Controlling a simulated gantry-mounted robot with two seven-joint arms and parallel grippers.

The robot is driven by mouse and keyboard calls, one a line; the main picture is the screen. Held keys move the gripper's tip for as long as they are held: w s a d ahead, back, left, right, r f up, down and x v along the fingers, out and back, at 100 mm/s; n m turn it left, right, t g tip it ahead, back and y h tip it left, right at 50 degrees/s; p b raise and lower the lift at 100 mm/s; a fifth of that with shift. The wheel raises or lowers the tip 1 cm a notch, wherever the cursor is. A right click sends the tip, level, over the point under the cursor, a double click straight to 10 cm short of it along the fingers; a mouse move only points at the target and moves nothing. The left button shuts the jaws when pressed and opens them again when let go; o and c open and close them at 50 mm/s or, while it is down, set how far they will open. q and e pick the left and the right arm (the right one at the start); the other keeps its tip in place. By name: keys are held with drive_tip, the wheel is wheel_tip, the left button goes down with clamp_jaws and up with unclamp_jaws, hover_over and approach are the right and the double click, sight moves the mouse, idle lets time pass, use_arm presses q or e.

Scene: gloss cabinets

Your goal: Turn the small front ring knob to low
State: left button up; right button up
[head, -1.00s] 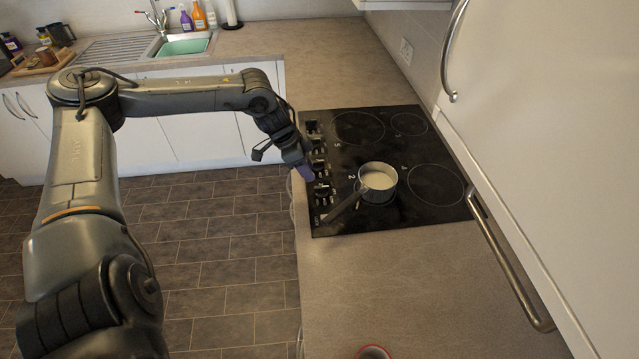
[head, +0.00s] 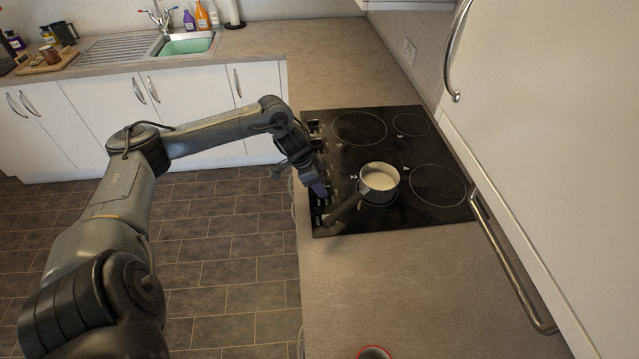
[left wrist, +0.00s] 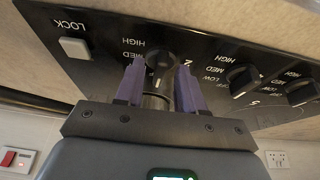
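The black knob (left wrist: 160,60) beside the number 2 is on the hob's control strip in the left wrist view. HIGH and MED print shows beside it, but its pointer setting cannot be read. The two purple fingers of my left gripper (left wrist: 160,84) stand apart, one on each side of this knob, with small gaps seeming to show. In the head view my left gripper (head: 319,188) is over the front part of the control strip and hides the knob there. My right gripper is in neither view.
A pot (head: 380,182) of pale liquid stands on ring 2, its dark handle (head: 343,208) reaching close to my left gripper. Other knobs (left wrist: 243,80) and a LOCK button (left wrist: 74,47) flank the knob. A white cabinet (head: 540,130) hangs at right.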

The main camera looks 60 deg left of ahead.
use_arm(q)
clamp_jaws()
drive_tip(key=shift+a+m, duration=0.1)
drive_tip(key=shift+m, duration=0.3)
drive_tip(key=shift+w+r+m+h+p, duration=0.15)
drive_tip(key=shift+m+h+p, duration=0.35)
drive_tip(key=shift+m, duration=0.4)
drive_tip(key=shift+w+a+m+g+h+p, duration=0.1)
drive_tip(key=shift+m+g+h+p, duration=0.3)
drive_tip(key=shift+m, duration=0.8)
drive_tip(key=shift+a+m+g+p, duration=0.1)
drive_tip(key=shift+m+g+p, duration=0.35)
drive_tip(key=shift+m, duration=0.95)
